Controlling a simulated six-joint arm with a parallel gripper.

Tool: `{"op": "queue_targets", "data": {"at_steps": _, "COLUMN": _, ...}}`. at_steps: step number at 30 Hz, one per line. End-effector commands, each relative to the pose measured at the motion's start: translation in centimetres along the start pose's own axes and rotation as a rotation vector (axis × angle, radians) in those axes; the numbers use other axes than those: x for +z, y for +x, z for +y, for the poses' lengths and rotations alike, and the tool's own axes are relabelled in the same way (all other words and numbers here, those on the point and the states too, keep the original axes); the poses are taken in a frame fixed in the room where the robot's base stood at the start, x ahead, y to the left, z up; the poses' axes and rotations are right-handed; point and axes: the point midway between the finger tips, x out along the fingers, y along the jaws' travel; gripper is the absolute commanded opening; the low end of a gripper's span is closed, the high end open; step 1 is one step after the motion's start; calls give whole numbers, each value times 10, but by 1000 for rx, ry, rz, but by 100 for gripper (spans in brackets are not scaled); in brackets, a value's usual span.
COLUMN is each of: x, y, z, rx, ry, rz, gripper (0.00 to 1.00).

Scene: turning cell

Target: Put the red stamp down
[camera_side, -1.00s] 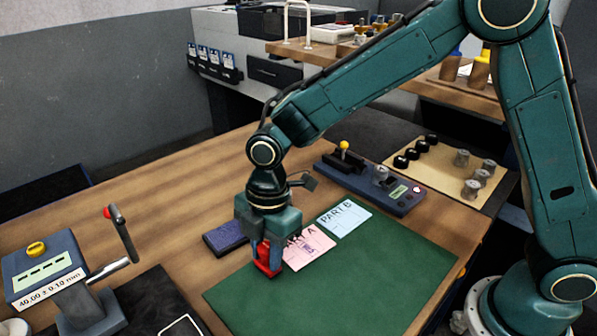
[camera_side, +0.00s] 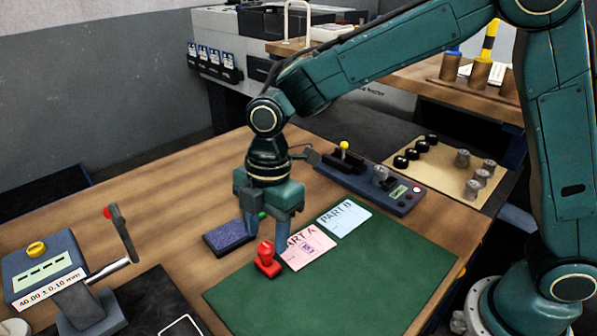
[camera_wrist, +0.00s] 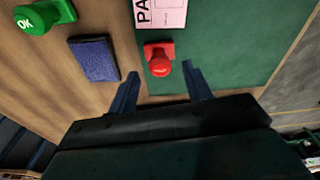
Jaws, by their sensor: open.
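The red stamp (camera_side: 267,259) stands upright at the edge of the green mat (camera_side: 350,288), beside the pink PART A card (camera_side: 308,248). It also shows in the wrist view (camera_wrist: 159,60), knob towards the camera, ahead of and between the finger lines. My gripper (camera_side: 266,238) is open and empty, just above and behind the stamp in the side view. Its two fingers are spread apart in the wrist view (camera_wrist: 160,88) and do not touch the stamp.
A dark blue ink pad (camera_side: 226,238) lies left of the stamp. A green OK stamp (camera_wrist: 44,16) is in the wrist view, mostly hidden in the side view. A pale blue PART B card (camera_side: 344,217) and a control box (camera_side: 370,185) lie behind. The mat's front is clear.

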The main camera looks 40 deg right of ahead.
Motion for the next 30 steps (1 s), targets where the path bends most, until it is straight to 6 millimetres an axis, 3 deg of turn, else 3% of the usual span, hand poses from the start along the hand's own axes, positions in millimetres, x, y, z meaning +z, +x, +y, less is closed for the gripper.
{"op": "queue_targets", "data": {"at_steps": 6, "x": 0, "y": -38, "z": 1, "rx": 4, "ry": 0, "rz": 2, "gripper": 49}}
{"op": "queue_targets", "data": {"at_steps": 13, "x": 0, "y": -65, "z": 0, "rx": 2, "ry": 1, "rz": 2, "gripper": 49}}
{"op": "queue_targets", "data": {"at_steps": 30, "x": 0, "y": -74, "z": 0, "rx": 0, "ry": 0, "rz": 1, "gripper": 49}}
